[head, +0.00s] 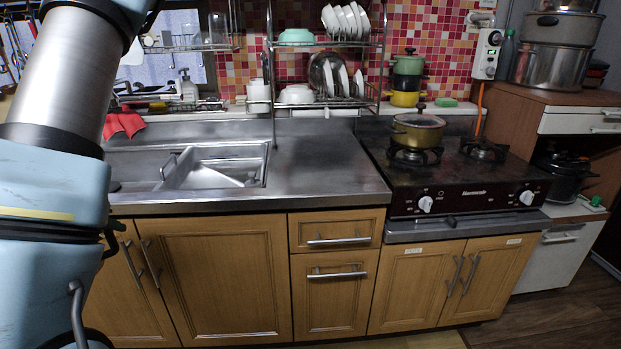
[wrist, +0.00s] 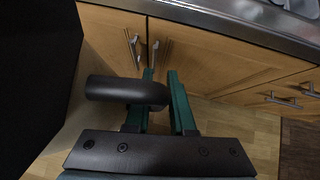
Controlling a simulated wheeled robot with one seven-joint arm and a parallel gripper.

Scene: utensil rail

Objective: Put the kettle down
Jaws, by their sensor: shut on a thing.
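In the wrist view, my gripper (wrist: 161,76) has two green fingers with a narrow gap between them. A thick black handle (wrist: 122,90), which I take to be the kettle's, crosses the left finger and ends at the gap, so the fingers are shut on it. A large, very dark shape fills the left edge and may be the kettle's body; it is too dark to tell. The kettle is held in the air, in front of the wooden cabinet doors and below the counter edge in the picture. Neither kettle nor gripper shows in the head view.
The steel counter (head: 325,170) is bare between the sink (head: 215,168) and the stove (head: 465,180). A yellow pot (head: 418,133) stands on the left burner; the right burner (head: 484,150) is empty. A dish rack (head: 330,105) stands behind the counter. Red cloth (head: 124,124) lies left.

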